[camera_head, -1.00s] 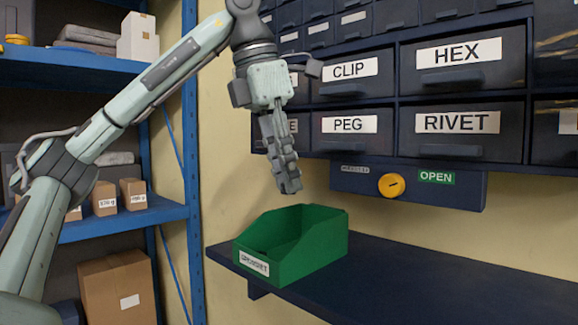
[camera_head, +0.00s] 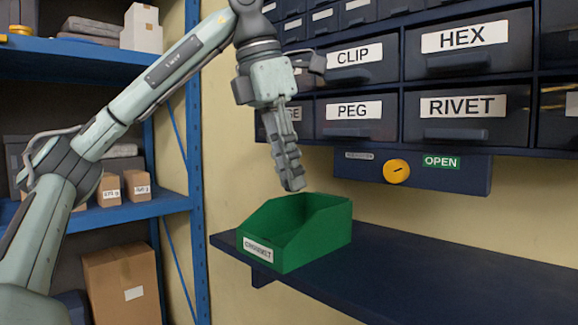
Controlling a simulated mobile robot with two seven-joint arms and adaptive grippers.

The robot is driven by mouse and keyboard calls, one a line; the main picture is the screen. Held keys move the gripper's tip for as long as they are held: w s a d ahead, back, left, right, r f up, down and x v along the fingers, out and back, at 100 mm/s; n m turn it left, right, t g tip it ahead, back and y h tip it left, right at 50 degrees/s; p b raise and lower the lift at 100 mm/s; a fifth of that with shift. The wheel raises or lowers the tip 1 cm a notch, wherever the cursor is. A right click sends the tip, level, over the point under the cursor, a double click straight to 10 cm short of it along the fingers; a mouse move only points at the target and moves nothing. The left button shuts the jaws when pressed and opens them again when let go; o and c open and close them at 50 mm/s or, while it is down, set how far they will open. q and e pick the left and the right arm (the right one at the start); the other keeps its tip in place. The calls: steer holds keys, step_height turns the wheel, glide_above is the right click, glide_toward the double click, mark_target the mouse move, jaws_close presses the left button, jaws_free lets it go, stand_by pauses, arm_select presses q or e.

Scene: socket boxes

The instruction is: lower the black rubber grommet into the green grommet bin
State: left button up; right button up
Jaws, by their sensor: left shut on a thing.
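My left gripper (camera_head: 292,184) points down above the back part of the green grommet bin (camera_head: 290,253), with its fingertips near the height of the bin's rim. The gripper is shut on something. The black rubber grommet cannot be made out; the dark fingers hide it. The green bin has an open top, a sloped front and a white label reading like "GROMMET". It stands on the left end of a dark blue shelf (camera_head: 420,275). My right gripper is not in view.
A bank of dark drawers labelled CLIP, HEX, PEG and RIVET (camera_head: 462,107) hangs behind and right. Below it is a panel with a yellow knob (camera_head: 396,172) and a green OPEN sign (camera_head: 441,162). Blue racking (camera_head: 195,215) with boxes stands left. The shelf right of the bin is clear.

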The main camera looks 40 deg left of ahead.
mark_target(288, 191)
arm_select(q)
steer(key=shift+s+f+b, duration=0.1)
steer(key=shift+f+b, duration=0.9)
steer(key=shift+f, duration=0.75)
steer(key=shift+w+f+b, duration=0.25)
steer(key=shift+f+b, duration=0.05)
steer(key=shift+f, duration=0.2)
steer(key=shift+s+f+b, duration=0.1)
steer(key=shift+f+b, duration=0.2)
steer(key=shift+f, duration=0.1)
steer(key=shift+f+b, duration=0.85)
steer(key=shift+f, duration=0.2)
steer(key=o, duration=0.8)
steer(key=shift+r, duration=0.1)
